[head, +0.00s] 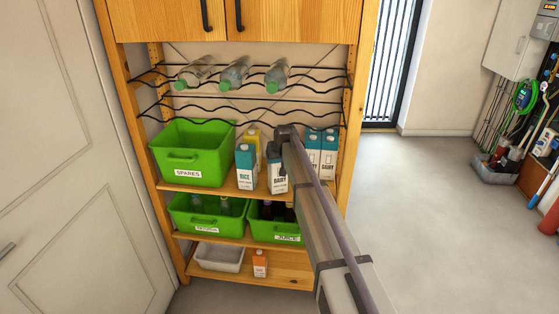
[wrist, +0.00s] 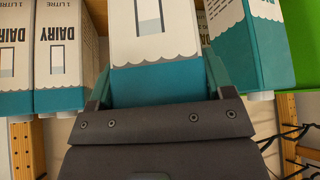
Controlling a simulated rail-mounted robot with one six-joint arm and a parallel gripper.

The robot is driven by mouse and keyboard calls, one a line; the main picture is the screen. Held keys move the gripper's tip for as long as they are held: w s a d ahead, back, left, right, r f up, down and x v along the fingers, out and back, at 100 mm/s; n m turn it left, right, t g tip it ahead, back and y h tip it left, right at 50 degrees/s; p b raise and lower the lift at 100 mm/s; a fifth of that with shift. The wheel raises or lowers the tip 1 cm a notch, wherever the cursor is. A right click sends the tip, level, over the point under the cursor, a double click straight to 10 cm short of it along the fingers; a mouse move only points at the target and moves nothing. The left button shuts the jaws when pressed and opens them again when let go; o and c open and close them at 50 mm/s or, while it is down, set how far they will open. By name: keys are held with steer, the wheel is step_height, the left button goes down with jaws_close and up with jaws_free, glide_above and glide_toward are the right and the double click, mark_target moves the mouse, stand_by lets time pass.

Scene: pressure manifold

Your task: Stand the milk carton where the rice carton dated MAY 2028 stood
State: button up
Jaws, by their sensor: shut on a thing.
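My gripper (head: 279,150) is shut on a white and teal milk carton (head: 277,178) marked DAIRY, gripping it from above near its top. The carton is upright at the front of the middle shelf; I cannot tell whether its base touches the board. In the wrist view my gripper's fingers (wrist: 160,88) lie on both sides of this carton (wrist: 155,40). A teal and white RICE carton (head: 245,167) stands just left of it, and also shows at the right in the wrist view (wrist: 240,45). No date is legible on any carton.
Two more DAIRY cartons (head: 321,155) stand to the right, partly behind my arm. A yellow carton (head: 252,138) is behind the RICE carton. A green SPARES bin (head: 190,178) is at left. Bottles (head: 235,75) lie on the wire rack above. Green bins (head: 205,227) fill the shelf below.

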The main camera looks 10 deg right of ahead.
steer(key=shift+f, duration=0.2)
steer(key=shift+f, duration=0.15)
steer(key=o, duration=1.9)
steer(key=shift+c, duration=0.2)
